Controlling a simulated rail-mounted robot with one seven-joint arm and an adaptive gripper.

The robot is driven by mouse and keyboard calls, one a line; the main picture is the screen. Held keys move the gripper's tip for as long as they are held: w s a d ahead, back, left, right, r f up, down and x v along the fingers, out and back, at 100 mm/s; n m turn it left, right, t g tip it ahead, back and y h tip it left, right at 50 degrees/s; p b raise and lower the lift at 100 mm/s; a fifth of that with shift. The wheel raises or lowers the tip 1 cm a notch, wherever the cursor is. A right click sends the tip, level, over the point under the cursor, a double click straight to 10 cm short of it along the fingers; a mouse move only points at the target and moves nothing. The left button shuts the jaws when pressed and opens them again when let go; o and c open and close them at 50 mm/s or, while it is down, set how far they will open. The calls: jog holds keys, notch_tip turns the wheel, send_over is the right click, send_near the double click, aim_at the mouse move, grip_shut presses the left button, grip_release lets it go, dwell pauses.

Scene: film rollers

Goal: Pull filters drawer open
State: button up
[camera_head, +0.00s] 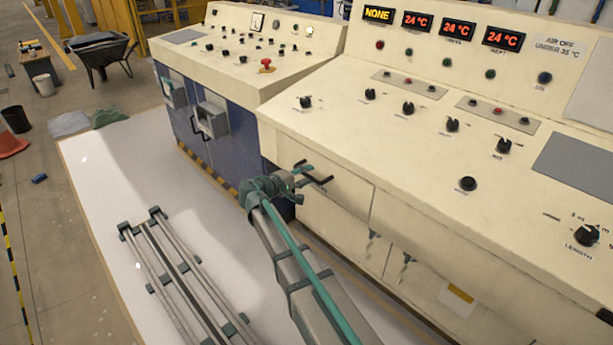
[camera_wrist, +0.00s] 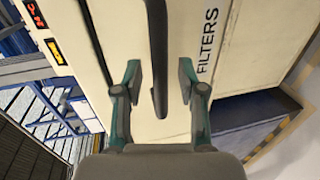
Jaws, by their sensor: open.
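The filters drawer (camera_head: 345,197) is a cream front panel on the near console, and it looks flush with the cabinet. Its dark bar handle (camera_wrist: 157,50) shows in the wrist view, beside the printed word FILTERS (camera_wrist: 207,42). My gripper (camera_wrist: 160,80) is open, with one finger on each side of the handle's end. A gap shows between each finger and the bar. In the head view my gripper (camera_head: 304,178) is at the drawer front, and the handle (camera_head: 320,181) sticks out just past the fingers.
The console top (camera_head: 400,130) with knobs and displays overhangs the drawer. More panels with dark latches (camera_head: 407,258) lie to the right and below. A blue-fronted cabinet (camera_head: 230,150) stands to the left.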

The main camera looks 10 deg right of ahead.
jog(key=shift+w+d, duration=0.15)
jog(key=shift+d, duration=0.15)
grip_shut()
dwell(0.3)
